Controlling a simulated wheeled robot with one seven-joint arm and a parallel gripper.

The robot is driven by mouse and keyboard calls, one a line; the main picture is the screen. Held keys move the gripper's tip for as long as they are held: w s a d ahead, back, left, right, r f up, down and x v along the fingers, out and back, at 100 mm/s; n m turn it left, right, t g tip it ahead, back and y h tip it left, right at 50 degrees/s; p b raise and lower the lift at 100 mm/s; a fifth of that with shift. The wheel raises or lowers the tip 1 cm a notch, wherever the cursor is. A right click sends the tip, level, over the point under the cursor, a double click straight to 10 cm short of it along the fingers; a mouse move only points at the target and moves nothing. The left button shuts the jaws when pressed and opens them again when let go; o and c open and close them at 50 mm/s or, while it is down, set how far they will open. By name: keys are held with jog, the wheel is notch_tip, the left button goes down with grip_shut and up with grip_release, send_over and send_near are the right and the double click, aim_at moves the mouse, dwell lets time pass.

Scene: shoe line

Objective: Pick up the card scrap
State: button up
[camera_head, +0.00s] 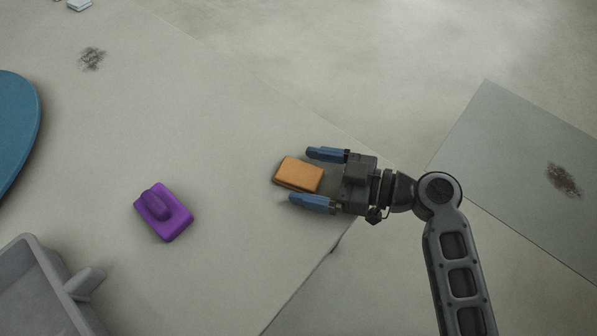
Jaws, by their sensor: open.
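An orange-tan rectangular piece (296,175), which looks like the card scrap, lies flat on the pale surface near its right edge. My gripper (302,176) comes in from the right with its two blue fingers pointing left. It is open, with one finger above the piece and one below it in the picture. The piece lies between the fingers, with a visible gap on the upper side. I cannot tell how high the fingers are above the surface.
A purple block with a raised grip (163,212) lies to the left. A grey tray (40,262) stands at the lower left and a blue round thing (14,130) at the left edge. Dark smudges mark the pale surface (92,58) and the grey panel (500,170).

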jog(key=shift+w+a, duration=0.1)
jog(key=shift+a, duration=0.2)
jog(key=c, duration=1.1)
